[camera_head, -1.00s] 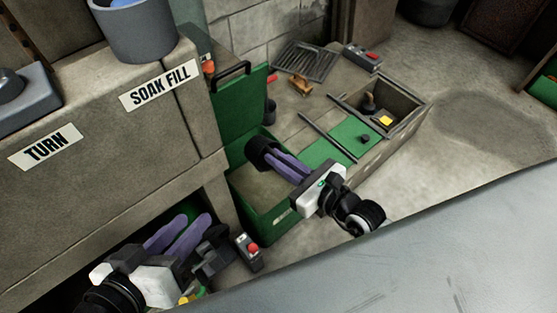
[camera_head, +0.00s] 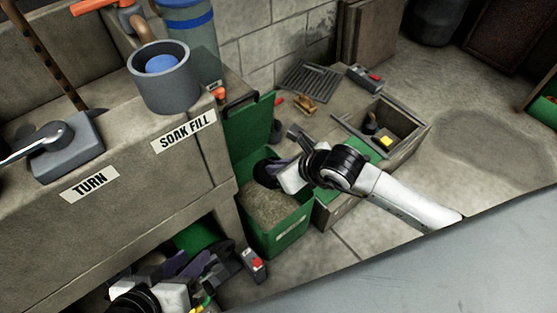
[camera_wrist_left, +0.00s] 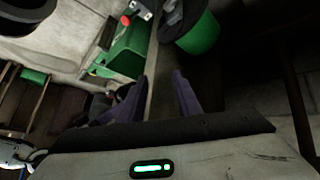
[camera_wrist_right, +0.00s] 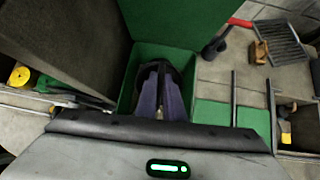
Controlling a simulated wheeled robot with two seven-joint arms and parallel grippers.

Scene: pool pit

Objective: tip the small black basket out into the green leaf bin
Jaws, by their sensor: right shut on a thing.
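The green leaf bin (camera_head: 290,238) stands on the floor with its lid (camera_head: 247,135) raised and brownish matter inside. The small black basket (camera_head: 265,174) is over the bin's back part, near the lid. My right gripper (camera_head: 280,167) is shut on the basket and its wrist hides part of it. In the right wrist view the basket (camera_wrist_right: 160,70) shows as a dark ring at the fingertips, inside the bin's outline; what it holds cannot be told. My left gripper (camera_head: 195,262) is low under the stone counter. In the left wrist view its fingers (camera_wrist_left: 158,85) are apart and empty.
A stone counter (camera_head: 130,165) with a grey pot (camera_head: 165,88) stands left of the bin. A low stone ledge with a green mat (camera_wrist_right: 215,115) and a recessed box (camera_head: 405,118) lies to the right. A red-buttoned control box (camera_head: 254,264) is near the bin's front.

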